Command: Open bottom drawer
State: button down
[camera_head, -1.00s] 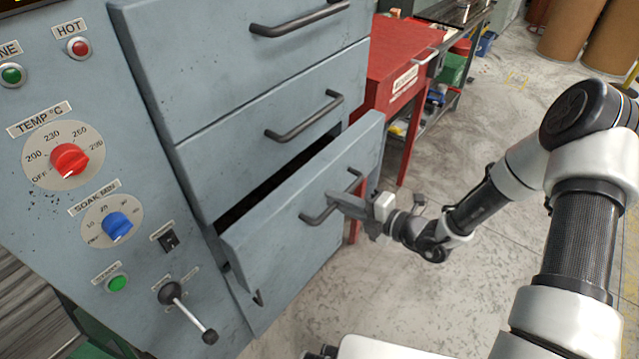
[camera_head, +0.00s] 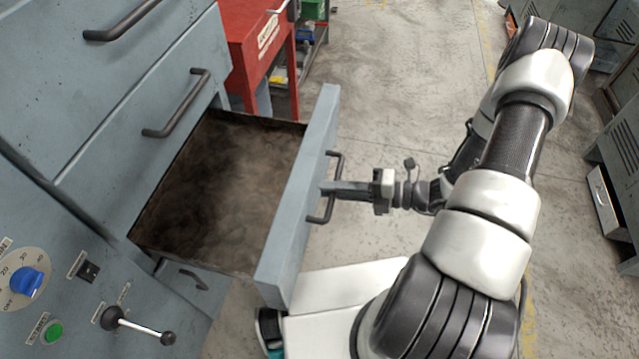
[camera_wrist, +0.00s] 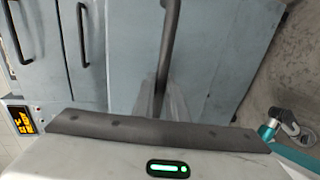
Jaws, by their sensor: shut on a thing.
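My gripper (camera_head: 326,189) is shut on the middle of this handle from the outer side. In the wrist view the handle (camera_wrist: 169,40) runs up from between my fingers (camera_wrist: 158,98), with the drawer front (camera_wrist: 215,50) behind it.
Two closed drawers with bar handles (camera_head: 178,112) are above. A blue knob (camera_head: 26,281), a green button (camera_head: 52,332) and a lever (camera_head: 135,324) are on the panel at left. A red cabinet (camera_head: 250,45) stands behind. The floor (camera_head: 400,70) beyond my arm is clear.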

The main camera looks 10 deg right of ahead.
jog(key=shift+d, duration=0.1)
jog(key=c, duration=1.8)
grip_release()
jog(key=shift+o, duration=0.2)
jog(key=shift+d, duration=0.1)
jog(key=v, duration=1.7)
jog(key=shift+s+p, duration=0.2)
jog(key=shift+p, duration=0.15)
jog(key=shift+d, duration=0.2)
